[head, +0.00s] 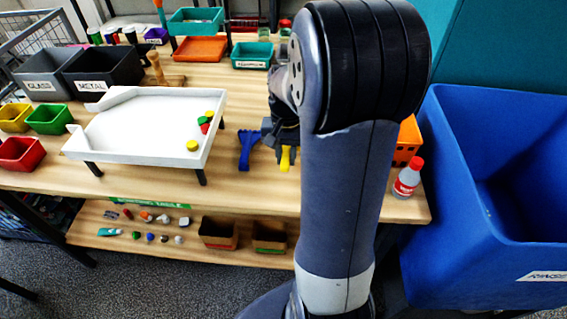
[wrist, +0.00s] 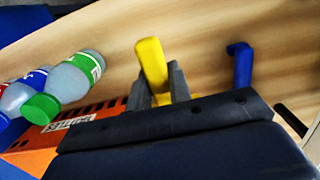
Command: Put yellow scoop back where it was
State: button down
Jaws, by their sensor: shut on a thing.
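The yellow scoop (wrist: 152,66) is in the jaws of my gripper (wrist: 160,93), with its yellow end sticking out beyond the fingers in the wrist view. In the head view the yellow scoop (head: 285,158) shows low beside my gripper (head: 280,140), near the front of the wooden table (head: 240,188). My gripper is shut on it. The rest of the scoop is hidden by the gripper. I cannot tell whether the scoop touches the table. A blue scraper-like tool (head: 248,148) lies on the table just left of it, and it also shows in the wrist view (wrist: 240,65).
A white tray table (head: 140,125) with several small coloured pieces stands to the left. An orange bin (head: 406,140) and a bottle with a red cap (head: 408,178) are at the right. A large blue bin (head: 450,220) stands beyond the right edge.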

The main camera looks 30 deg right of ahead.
aim_at(286, 180)
notch_tip(286, 180, down, 6)
jog(key=shift+f, duration=0.25)
jog(key=shift+f, duration=0.1)
jog(key=c, duration=1.3)
grip_release()
jog(key=r, duration=1.2)
jog(key=shift+w+d+r, duration=0.15)
jog(key=shift+w, duration=0.1)
